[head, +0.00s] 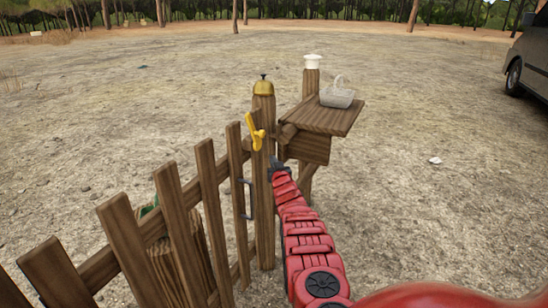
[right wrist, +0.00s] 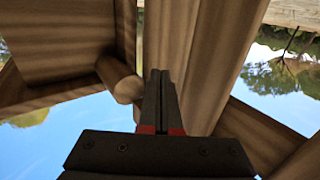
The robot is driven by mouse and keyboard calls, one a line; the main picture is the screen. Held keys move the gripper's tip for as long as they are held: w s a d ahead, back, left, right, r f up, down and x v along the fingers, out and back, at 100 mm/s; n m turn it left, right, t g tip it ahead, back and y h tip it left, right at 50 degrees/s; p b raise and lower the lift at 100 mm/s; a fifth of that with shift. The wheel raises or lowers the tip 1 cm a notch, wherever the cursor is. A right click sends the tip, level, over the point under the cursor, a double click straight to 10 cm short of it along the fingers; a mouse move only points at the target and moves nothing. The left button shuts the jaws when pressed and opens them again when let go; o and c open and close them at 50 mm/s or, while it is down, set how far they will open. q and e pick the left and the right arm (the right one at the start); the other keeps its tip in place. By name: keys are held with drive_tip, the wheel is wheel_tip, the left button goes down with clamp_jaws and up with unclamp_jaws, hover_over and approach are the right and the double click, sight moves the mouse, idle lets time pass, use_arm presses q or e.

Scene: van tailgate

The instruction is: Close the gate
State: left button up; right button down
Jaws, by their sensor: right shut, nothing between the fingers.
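The wooden picket gate (head: 208,180) runs from the lower left of the head view to the gate post (head: 264,205) near the middle. A dark handle (head: 247,198) shows at its end, beside the post. A yellow latch (head: 256,134) sits tilted near the post's upper part. I cannot tell whether the gate is fully closed. My right gripper (head: 276,162) is just right of the post, shut and empty. In the right wrist view the gripper (right wrist: 160,78) has its fingers together, close to wooden posts; contact is unclear. My left gripper is not in view.
A brass bell (head: 263,86) tops the post. A wooden shelf (head: 325,118) with a pale basket (head: 337,97) stands right of it, near a white-capped post (head: 312,62). A wooden stump (head: 178,250) is behind the gate. A van (head: 530,60) is far right. Open ground surrounds these.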

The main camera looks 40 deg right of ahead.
drive_tip(key=s+d+p, duration=0.3)
drive_tip(key=s+d, duration=0.1)
drive_tip(key=s, duration=0.5)
drive_tip(key=shift+s+p, duration=0.35)
